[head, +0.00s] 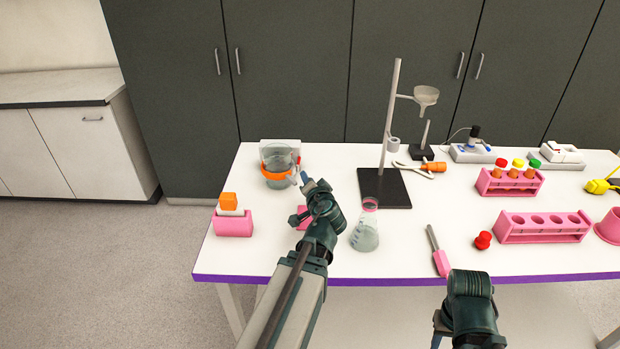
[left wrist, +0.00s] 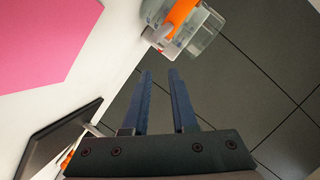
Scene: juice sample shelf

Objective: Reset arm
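My left gripper (head: 304,178) reaches over the back left of the table, close to a glass beaker with an orange band (head: 277,167). In the left wrist view its two blue fingers (left wrist: 160,72) are apart with nothing between them. The beaker (left wrist: 202,40) lies just beyond the fingertips there, and I see no contact. My right arm (head: 471,300) is at the table's front edge. Only a small blue part of its gripper (head: 438,328) shows low in the head view, so its opening is unclear.
A conical flask (head: 365,236) stands right of my left arm, near a dark stand base (head: 384,188) with an upright rod. Pink tube racks (head: 543,228) fill the right side. A pink-handled tool (head: 439,255) and red cap (head: 483,240) lie near the front edge.

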